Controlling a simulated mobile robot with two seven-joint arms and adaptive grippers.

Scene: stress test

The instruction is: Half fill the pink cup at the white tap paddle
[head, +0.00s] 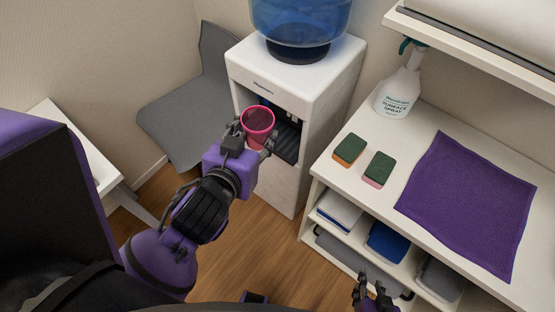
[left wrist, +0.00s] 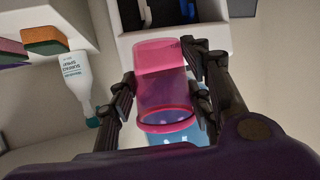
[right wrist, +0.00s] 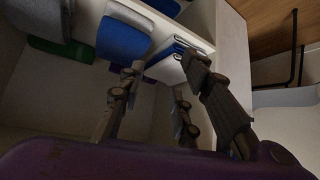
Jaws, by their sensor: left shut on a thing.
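The pink see-through cup (head: 258,121) is held upright in front of the dispenser's recess. My left gripper (head: 252,141) is shut around its sides. In the left wrist view, which is upside down, the cup (left wrist: 160,88) sits between both fingers (left wrist: 163,98), its rim low in the picture. I see no clear water in it. The water dispenser (head: 275,82) is white with a dark recess. A blue part (left wrist: 187,8) and a dark part show inside the recess. I cannot make out the white tap paddle. My right gripper (head: 372,296) is open and empty, low before the shelves.
A blue water bottle (head: 300,18) tops the dispenser. A grey chair (head: 190,105) stands left. The right counter (head: 420,128) holds a spray bottle (head: 398,88), two sponges (head: 379,168) and a purple cloth (head: 470,205). Shelves below hold folded cloths (right wrist: 125,38). Wooden floor is clear between.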

